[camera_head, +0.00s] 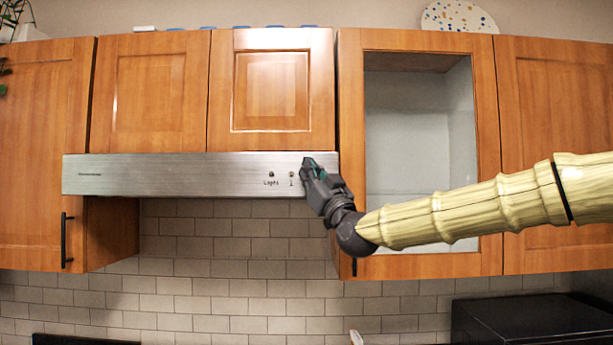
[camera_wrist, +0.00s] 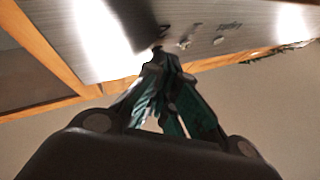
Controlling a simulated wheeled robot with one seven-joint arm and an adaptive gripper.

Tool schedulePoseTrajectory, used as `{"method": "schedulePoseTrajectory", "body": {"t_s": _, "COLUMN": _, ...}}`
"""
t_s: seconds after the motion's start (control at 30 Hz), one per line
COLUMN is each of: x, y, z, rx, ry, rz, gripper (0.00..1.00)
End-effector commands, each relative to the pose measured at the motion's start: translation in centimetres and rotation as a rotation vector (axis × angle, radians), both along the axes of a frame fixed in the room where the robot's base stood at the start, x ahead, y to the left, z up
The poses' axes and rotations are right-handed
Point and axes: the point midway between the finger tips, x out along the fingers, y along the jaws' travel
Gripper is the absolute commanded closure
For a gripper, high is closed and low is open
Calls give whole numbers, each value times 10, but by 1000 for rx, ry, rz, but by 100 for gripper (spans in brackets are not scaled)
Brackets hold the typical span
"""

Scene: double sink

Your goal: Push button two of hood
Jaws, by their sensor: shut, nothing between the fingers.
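The hood (camera_head: 170,175) is a long brushed-metal panel under the cabinets; its front also shows in the wrist view (camera_wrist: 250,25). In the head view, a light button (camera_head: 271,174) and a button marked 1 (camera_head: 291,174) show near its right end. Button two is not clearly visible in the head view, where my gripper (camera_head: 308,163) covers the panel right of button 1. In the wrist view my gripper (camera_wrist: 159,54) is shut and empty, its fingertips at the panel beside the visible buttons (camera_wrist: 185,43). I cannot tell whether the tips touch a button.
Wooden cabinets (camera_head: 270,90) sit above the hood. A glass-door cabinet (camera_head: 487,130) stands right of it, behind my arm. A black box-like appliance (camera_head: 530,318) is at the lower right. The space in front of the tiled wall (camera_head: 230,270) below the hood looks clear.

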Motion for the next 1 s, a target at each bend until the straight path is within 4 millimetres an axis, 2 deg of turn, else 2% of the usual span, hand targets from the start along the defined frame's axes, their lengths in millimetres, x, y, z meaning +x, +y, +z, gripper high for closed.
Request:
{"method": "schedulePoseTrajectory", "body": {"t_s": 0.83, "x": -13, "y": 0, "z": -1, "rx": 0, "ry": 0, "rz": 0, "gripper": 100}}
{"method": "schedulePoseTrajectory", "body": {"t_s": 1.0, "x": -23, "y": 0, "z": -2, "rx": 1, "ry": -2, "rz": 0, "gripper": 100}}
